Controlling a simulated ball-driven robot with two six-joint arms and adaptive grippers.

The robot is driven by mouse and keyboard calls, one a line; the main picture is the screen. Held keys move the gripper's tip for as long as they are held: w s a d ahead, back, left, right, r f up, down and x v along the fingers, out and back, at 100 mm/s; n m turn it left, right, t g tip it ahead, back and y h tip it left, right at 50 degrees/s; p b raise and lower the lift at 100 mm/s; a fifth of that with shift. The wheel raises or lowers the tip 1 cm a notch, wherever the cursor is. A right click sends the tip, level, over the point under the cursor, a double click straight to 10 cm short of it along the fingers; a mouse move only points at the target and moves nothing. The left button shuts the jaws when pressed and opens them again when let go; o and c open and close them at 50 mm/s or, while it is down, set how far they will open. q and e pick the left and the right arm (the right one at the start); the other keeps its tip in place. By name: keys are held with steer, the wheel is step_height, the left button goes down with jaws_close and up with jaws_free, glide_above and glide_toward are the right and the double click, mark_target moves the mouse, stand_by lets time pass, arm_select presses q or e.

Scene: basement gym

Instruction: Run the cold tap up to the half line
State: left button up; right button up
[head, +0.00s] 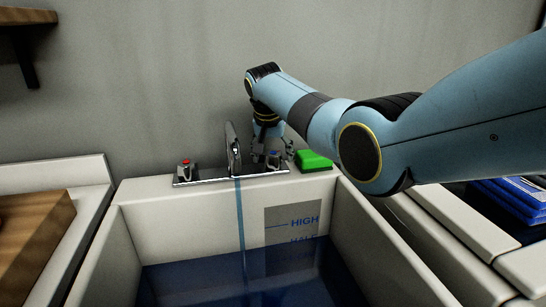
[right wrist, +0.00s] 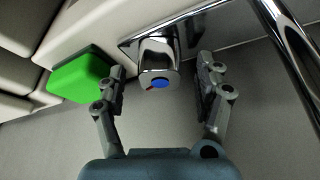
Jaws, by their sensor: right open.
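The tap (head: 233,150) stands on a chrome plate at the back of the sink, and a thin stream (head: 240,215) falls from its spout. The cold knob, with a blue dot, shows in the right wrist view (right wrist: 158,62). My right gripper (head: 272,153) is open around this knob, one finger on each side, with visible gaps. Blue-tinted water (head: 205,280) fills the lower sink. On the level panel (head: 280,214), the HIGH mark is above the water. The word HALF meets the waterline, its lower part obscured. My left gripper is out of view.
The red-dotted hot knob (head: 185,170) is left of the spout. A green sponge-like block (head: 313,160) lies on the rim right of the cold knob, close to my finger. A wooden board (head: 35,235) is at left and dark blue folded items (head: 520,195) at right.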

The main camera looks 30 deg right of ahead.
steer(key=shift+w+f, duration=0.1)
steer(key=shift+f, duration=0.15)
steer(key=c, duration=1.2)
steer(key=shift+o, duration=0.2)
